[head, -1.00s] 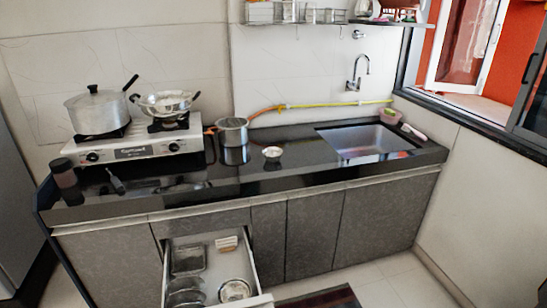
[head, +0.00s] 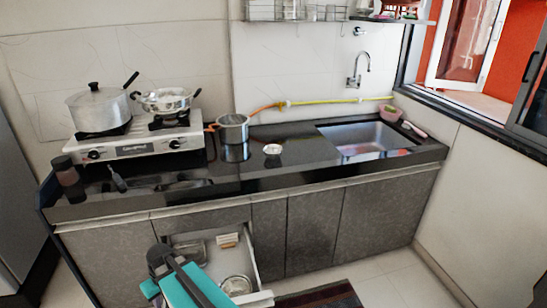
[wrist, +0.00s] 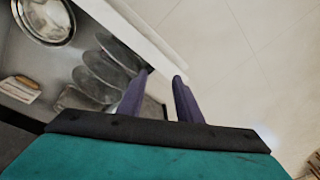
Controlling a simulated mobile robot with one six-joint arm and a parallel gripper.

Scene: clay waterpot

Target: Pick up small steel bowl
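A small steel bowl (head: 272,150) sits on the dark counter (head: 300,140) left of the sink in the head view. Another round steel bowl (head: 236,286) lies in the open drawer (head: 252,262); it also shows at the top left of the wrist view (wrist: 45,18). I cannot tell which of the two the task names. My gripper (wrist: 161,76) has its two dark fingers apart with nothing between them. In the wrist view they overlap the drawer's white front edge, beside several steel plates (wrist: 105,72). In the head view my teal arm covers the drawer's left part, and the fingertips are not clear.
A stove (head: 135,148) holds a lidded pot (head: 98,108) and a pan (head: 163,102). A small pot (head: 233,128) stands right of it. The sink (head: 365,138) is at the right. The drawer juts out over a floor with a dark mat (head: 320,297).

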